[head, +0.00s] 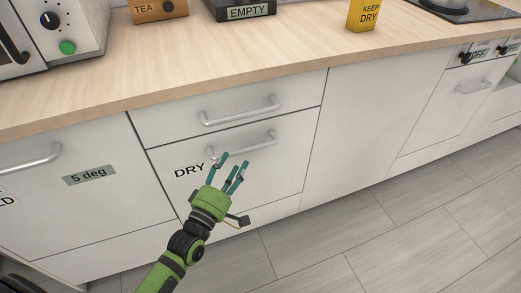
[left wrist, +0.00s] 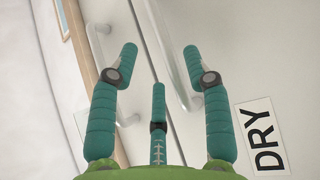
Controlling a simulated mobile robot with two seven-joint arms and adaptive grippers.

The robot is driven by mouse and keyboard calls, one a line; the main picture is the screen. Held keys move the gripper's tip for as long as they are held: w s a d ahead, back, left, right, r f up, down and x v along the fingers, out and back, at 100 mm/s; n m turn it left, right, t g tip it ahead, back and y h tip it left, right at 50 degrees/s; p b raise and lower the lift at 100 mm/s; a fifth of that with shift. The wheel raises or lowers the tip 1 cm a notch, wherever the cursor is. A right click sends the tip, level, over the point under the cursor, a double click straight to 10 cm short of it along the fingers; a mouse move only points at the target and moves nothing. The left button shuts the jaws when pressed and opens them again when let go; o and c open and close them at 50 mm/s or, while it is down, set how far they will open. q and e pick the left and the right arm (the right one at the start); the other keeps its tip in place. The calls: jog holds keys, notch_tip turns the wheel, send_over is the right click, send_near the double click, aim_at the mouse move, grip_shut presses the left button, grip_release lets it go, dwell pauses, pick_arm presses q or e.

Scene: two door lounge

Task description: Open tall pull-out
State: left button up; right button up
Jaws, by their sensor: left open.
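The tall pull-out front is likely the white front marked DRY (head: 262,178), below a shallower drawer; the task's name is not on it. Its silver bar handle (head: 265,139) runs along its upper edge and it looks closed. My left gripper (head: 233,162) is open and empty, its teal fingers in front of this handle and partly covering its left end. In the left wrist view the open fingers (left wrist: 160,58) point at the front, with the handle (left wrist: 172,38) between and behind them. Contact cannot be told. My right gripper is not in view.
The drawer above has a similar handle (head: 240,111). A 5 deg door (head: 85,215) is at left, a plain panel (head: 360,120) at right. The wooden counter (head: 200,62) holds a TEA box (head: 158,9), a dark EMPTY tray (head: 240,13) and a yellow KEEP DRY container (head: 364,14). The floor (head: 390,230) is clear.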

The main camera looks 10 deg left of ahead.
aim_at(242, 152)
pick_arm(q)
jog(key=shift+x, duration=3.1)
grip_shut()
